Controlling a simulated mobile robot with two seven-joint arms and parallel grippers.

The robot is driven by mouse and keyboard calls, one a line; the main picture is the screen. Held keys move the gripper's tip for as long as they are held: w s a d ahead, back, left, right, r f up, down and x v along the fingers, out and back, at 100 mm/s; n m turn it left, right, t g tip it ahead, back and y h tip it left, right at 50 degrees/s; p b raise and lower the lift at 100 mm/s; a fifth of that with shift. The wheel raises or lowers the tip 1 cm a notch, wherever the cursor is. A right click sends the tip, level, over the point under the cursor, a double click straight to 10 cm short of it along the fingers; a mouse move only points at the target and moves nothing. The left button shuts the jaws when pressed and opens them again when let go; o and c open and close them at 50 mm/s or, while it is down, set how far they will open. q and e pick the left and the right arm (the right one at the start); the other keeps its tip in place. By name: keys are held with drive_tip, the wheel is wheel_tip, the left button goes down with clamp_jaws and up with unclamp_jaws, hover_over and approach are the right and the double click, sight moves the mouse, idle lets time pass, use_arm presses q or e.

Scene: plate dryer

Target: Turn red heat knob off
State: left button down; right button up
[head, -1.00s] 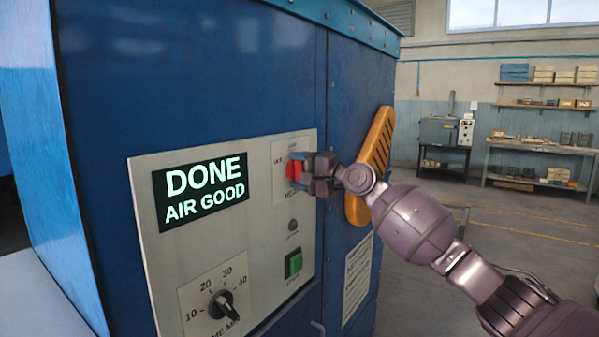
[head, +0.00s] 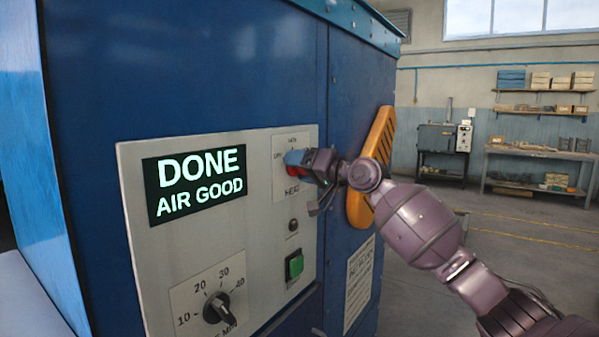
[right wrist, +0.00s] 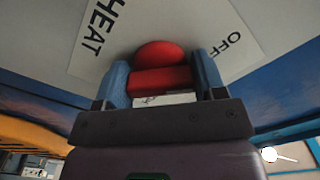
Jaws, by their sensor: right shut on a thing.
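The red heat knob (right wrist: 160,70) shows in the right wrist view on a white plate lettered HEAT and OFF. My right gripper (right wrist: 163,85) is shut on it, with a blue fingertip on each side of the knob's grip bar. In the head view the same right gripper (head: 305,168) is at the upper right of the control panel (head: 262,230). It covers most of the red knob (head: 292,172) there, and the exact pointing direction is hard to read. My left gripper is in neither view.
The panel display (head: 200,183) reads DONE, AIR GOOD. A green button (head: 295,266) and a black timer knob (head: 217,307) sit lower on the panel. An orange handle (head: 377,160) stands close behind my right gripper. Shelves and a bench are far back.

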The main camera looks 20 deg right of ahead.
drive_tip(key=shift+f+n, duration=0.2)
drive_tip(key=shift+n, duration=0.4)
drive_tip(key=shift+n+b, duration=0.35)
drive_tip(key=shift+n, duration=0.15)
drive_tip(key=shift+r, duration=0.1)
drive_tip(key=o, duration=0.9)
drive_tip(key=p+v, duration=0.1)
drive_tip(key=v, duration=1)
drive_tip(key=shift+w, duration=0.1)
